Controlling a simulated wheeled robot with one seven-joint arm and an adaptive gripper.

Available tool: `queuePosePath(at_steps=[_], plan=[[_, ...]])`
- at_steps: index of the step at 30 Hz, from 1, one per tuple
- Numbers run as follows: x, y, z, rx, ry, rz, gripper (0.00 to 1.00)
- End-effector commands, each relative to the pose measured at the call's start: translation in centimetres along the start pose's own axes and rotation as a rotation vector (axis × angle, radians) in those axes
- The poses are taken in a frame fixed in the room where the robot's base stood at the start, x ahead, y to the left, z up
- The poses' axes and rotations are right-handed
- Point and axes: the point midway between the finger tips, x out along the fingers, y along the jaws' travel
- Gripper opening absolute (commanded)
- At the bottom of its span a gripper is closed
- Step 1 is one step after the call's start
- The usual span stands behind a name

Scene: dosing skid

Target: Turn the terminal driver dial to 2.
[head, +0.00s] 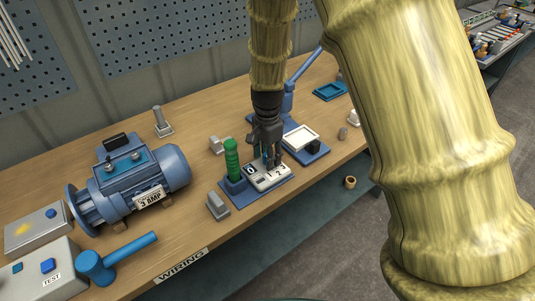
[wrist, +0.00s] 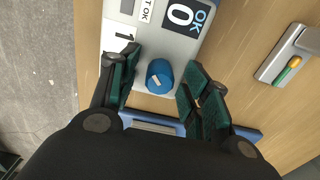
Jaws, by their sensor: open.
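The terminal driver dial is a small round blue knob (wrist: 160,76) with a short white mark, on a pale panel (wrist: 152,45) with labels 0 and 1 showing in the wrist view. The mark lies toward the knob's lower left; I cannot tell which number it points to. My gripper (head: 267,156) points down over the panel in the head view and hides the knob there. In the wrist view its open fingers stand either side of the knob, with gaps visible. The head view shows the panel (head: 266,181) with numbers along its front, beside an upright green handle (head: 232,160).
A blue tray with a white frame (head: 302,136) is close to the right of my gripper. A grey block (head: 217,206) sits left of the panel.

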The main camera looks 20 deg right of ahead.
Motion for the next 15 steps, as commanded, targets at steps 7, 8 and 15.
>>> queuePosePath(at_steps=[7, 8, 15], plan=[[0.1, -0.03, 0.02, 0.0, 0.0, 0.0, 0.47], [0.1, -0.03, 0.02, 0.0, 0.0, 0.0, 0.47], [0.09, -0.03, 0.02, 0.0, 0.0, 0.0, 0.05]])
